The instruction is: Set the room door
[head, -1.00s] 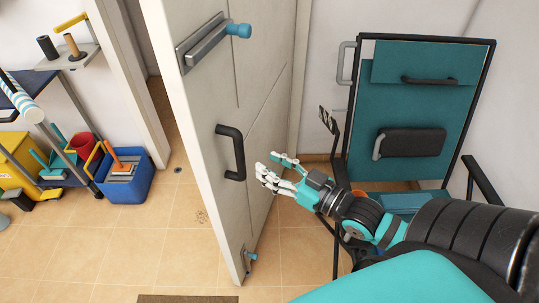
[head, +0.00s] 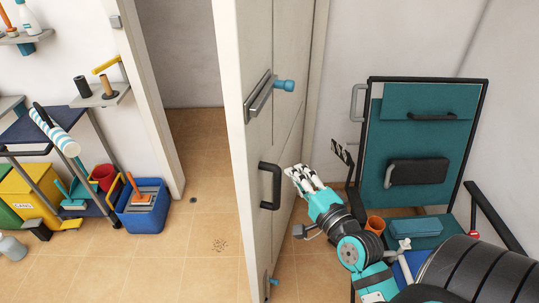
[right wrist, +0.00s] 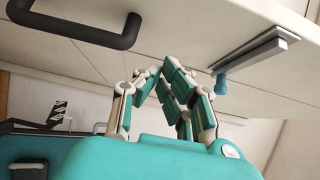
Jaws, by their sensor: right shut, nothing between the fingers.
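The white door (head: 235,120) stands open in the head view, its edge facing me and the doorway on its left. A black bar handle (head: 270,186) sits on its right face, with a sliding bolt with a blue knob (head: 284,86) above and a small blue-knobbed bolt (head: 272,284) near the bottom. My right gripper (head: 303,178) is just right of the handle, shut and empty. In the right wrist view its fingers (right wrist: 165,85) lie between the handle (right wrist: 75,28) and the upper bolt (right wrist: 250,55), not around either. Whether they touch the door is unclear. My left gripper is out of view.
A blue bucket (head: 142,215) and a yellow bin (head: 30,195) are on the left.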

